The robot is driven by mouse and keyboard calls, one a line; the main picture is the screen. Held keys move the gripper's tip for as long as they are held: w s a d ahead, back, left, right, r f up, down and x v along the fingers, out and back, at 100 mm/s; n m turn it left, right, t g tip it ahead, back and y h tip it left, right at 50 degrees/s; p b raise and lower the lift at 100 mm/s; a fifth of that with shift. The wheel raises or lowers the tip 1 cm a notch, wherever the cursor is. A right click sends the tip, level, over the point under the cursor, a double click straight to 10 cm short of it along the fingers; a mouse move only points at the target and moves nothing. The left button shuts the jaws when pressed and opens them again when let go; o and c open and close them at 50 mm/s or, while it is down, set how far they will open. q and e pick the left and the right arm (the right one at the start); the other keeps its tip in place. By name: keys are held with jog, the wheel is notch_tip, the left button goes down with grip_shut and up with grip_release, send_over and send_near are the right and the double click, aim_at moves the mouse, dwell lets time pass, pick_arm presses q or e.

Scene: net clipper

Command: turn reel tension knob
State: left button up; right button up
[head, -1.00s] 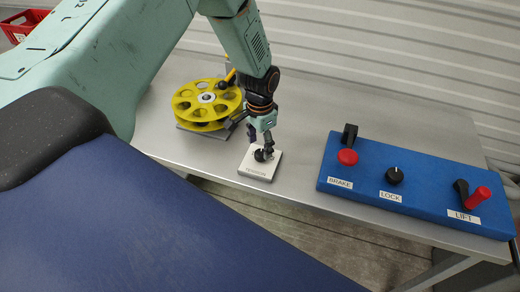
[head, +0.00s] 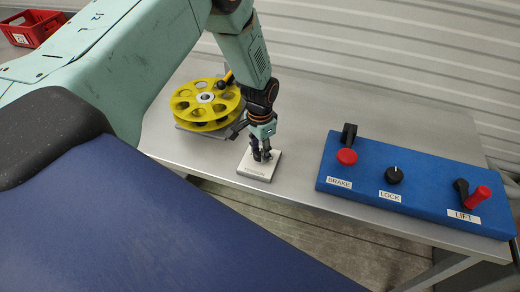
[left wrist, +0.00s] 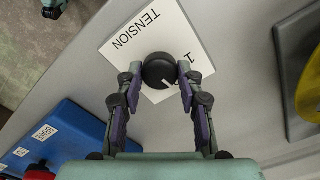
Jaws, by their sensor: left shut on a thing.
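The tension knob (left wrist: 160,71) is round and black with a white pointer line. It sits on a white plate (left wrist: 193,38) marked TENSION; the plate also shows in the head view (head: 258,172) near the table's front edge. My left gripper (left wrist: 159,82) has a finger on each side of the knob and is shut on it. In the head view my left gripper (head: 262,155) comes down from above and mostly hides the knob. The pointer line slants toward the lower right in the left wrist view.
A yellow reel (head: 206,102) with a crank stands left of the plate. A blue panel (head: 415,190) at the right carries the BRAKE, LOCK and LIFT controls. Bare grey table (head: 300,130) lies between. A red crate (head: 32,28) is at the far left.

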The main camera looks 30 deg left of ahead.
pick_arm(q)
jog(key=c, duration=0.4)
jog(key=shift+n, duration=0.5)
jog(key=n+p, duration=0.2)
jog(key=n, duration=0.2)
jog(key=shift+s+r+n, duration=0.1)
jog(key=shift+n, duration=0.3)
jog(key=n+p, duration=0.2)
jog(key=n, duration=0.4)
jog(key=n+p, duration=0.2)
jog(key=n, duration=0.4)
jog(key=shift+n, duration=0.3)
jog(key=n+p, duration=0.1)
jog(key=n, duration=0.4)
jog(key=shift+n+p, duration=0.3)
jog(key=shift+n, duration=0.1)
